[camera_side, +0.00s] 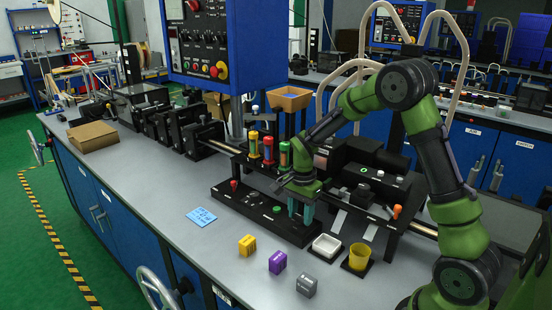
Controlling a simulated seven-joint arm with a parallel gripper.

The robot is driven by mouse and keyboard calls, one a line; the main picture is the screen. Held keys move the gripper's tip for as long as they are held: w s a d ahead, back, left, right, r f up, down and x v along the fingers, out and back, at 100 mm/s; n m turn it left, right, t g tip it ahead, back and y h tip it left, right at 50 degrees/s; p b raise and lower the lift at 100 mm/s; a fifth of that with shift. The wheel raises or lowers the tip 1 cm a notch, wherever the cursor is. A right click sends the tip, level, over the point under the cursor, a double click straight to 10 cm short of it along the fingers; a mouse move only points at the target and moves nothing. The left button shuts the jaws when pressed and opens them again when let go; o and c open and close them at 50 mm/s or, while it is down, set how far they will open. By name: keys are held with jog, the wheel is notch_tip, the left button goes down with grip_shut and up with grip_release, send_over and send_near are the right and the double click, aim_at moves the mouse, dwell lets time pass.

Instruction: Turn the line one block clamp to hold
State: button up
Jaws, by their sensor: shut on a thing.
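A long black base block (258,214) lies on the grey bench, with a red knob (234,184) near its left end and a green button (277,209) further right. My gripper (300,212) points down at the right end of this block. Its teal fingers are shut on a small part there, which I take to be the block clamp; the fingers mostly hide it. I cannot tell from this view which way the clamp is turned.
Yellow, red and green-topped cylinders (268,150) stand just behind my gripper. A white dish (325,247) and yellow cup (358,258) stand close on the right. Yellow (247,245), purple (278,262) and grey (306,285) blocks lie in front. A blue note (201,216) lies left.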

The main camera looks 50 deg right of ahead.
aim_at(301, 216)
jog(key=shift+n, duration=0.3)
jog(key=n, duration=0.9)
jog(key=shift+r, duration=0.1)
jog(key=n, duration=0.4)
jog(key=shift+n, duration=2.1)
jog(key=o, duration=1.1)
jog(key=shift+c, duration=0.2)
notch_tip(301, 216, up, 17)
